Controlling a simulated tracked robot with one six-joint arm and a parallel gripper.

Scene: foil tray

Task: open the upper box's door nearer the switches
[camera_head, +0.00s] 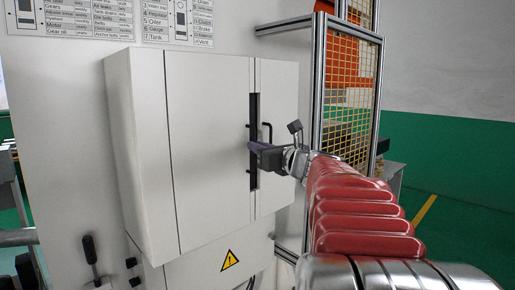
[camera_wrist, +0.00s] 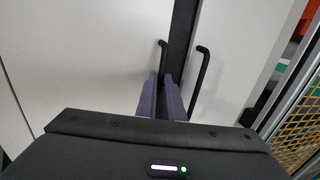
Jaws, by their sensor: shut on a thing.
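The upper box (camera_head: 148,150) is a light grey wall cabinet with two doors. The wide left door (camera_head: 208,150) and narrow right door (camera_head: 281,100) meet at a dark vertical strip (camera_head: 253,108); I cannot tell whether this is an opening. In the wrist view, the left door's black handle (camera_wrist: 162,57) runs down between the purple fingers of my gripper (camera_wrist: 161,92), which are shut on it. The fingers hide its lower part. The right door's handle (camera_wrist: 200,72) stands free just to the right. In the head view my gripper (camera_head: 254,148) is at the strip.
A black lever (camera_head: 90,250) and small dark knobs (camera_head: 130,263) sit below left of the box. A lower box (camera_head: 205,272) bears a yellow warning sign (camera_head: 230,260). A metal-framed yellow mesh fence (camera_head: 350,90) stands close on the right, beside my arm.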

